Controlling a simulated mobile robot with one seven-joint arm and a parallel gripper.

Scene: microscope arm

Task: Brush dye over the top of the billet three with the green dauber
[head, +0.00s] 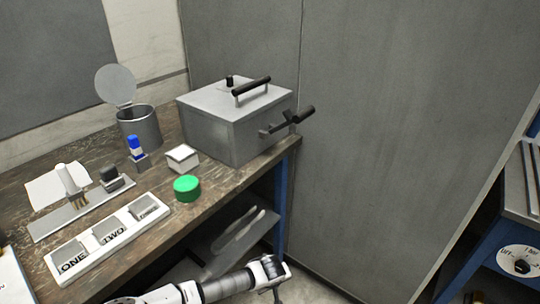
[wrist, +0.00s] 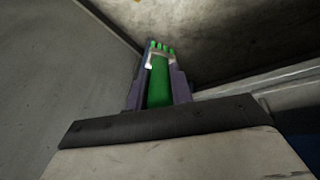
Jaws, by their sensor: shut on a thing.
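A white tray (head: 88,260) on the bench has slots marked ONE, TWO and THREE, with grey billets in them. Billet three (head: 142,205) sits in the right-hand slot, beside its label. My gripper (wrist: 162,74) is shut on the green dauber (wrist: 158,92) in the wrist view, with a purple finger on each side. The dauber's green, toothed-looking end points away from the palm. No billet shows in the wrist view. In the head view my arm lies low at the bottom edge, in front of the bench; the dauber cannot be made out there.
A green round pot (head: 187,188) stands near the bench's front edge. Behind it are a white box (head: 182,158), a blue-topped dauber (head: 135,148) in a holder, a lidded can (head: 139,128) and a large grey metal box (head: 235,120). A shelf (head: 235,235) lies under the bench.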

